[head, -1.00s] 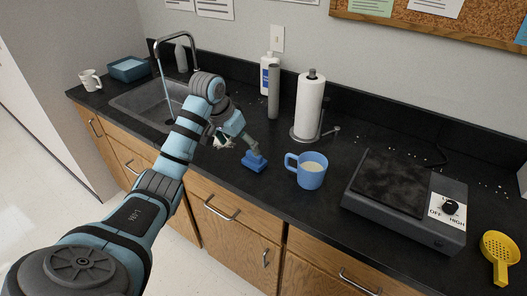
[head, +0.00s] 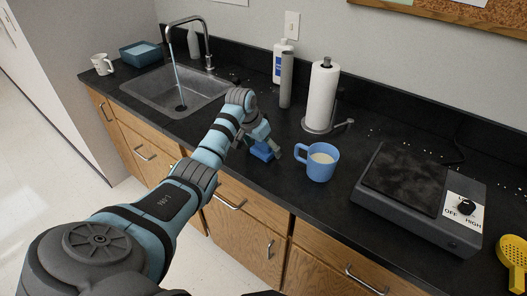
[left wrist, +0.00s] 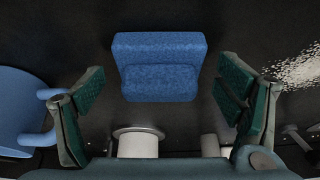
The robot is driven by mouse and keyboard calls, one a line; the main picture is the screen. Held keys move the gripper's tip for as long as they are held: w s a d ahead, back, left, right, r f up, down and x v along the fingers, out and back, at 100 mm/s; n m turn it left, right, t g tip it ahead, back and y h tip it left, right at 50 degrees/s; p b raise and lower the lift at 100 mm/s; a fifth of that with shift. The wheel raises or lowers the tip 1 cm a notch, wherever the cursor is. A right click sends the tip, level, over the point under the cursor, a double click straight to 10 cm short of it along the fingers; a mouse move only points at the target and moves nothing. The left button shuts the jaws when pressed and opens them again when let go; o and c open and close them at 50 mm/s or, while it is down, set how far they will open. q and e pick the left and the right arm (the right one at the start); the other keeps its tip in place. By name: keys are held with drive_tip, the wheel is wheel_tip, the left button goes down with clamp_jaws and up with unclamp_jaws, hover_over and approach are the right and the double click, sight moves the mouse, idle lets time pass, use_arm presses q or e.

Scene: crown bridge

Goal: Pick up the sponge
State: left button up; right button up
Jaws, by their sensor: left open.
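The blue sponge (head: 262,153) lies on the black counter, left of the blue mug, and is partly covered by my left gripper in the head view. In the left wrist view the sponge (left wrist: 160,70) shows as a stepped blue block between the two green-padded fingers. My left gripper (left wrist: 161,88) is open, with a clear gap on either side of the sponge; neither finger touches it. In the head view the left gripper (head: 266,146) is low over the counter with a finger near the mug. My right gripper is not in view.
The blue mug (head: 319,164) of pale liquid stands close on the right, and also shows in the left wrist view (left wrist: 25,95). A paper towel roll (head: 323,95) and a hot plate (head: 410,185) stand farther right. The sink (head: 178,92) with running water is left.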

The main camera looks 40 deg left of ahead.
use_arm(q)
drive_tip(key=shift+s+r, duration=0.1)
drive_tip(key=shift+r, duration=0.05)
drive_tip(key=shift+c, duration=0.9)
drive_tip(key=c, duration=1.1)
drive_tip(key=shift+o, duration=0.2)
wheel_tip(320, 180, up, 20)
drive_tip(key=p, duration=0.2)
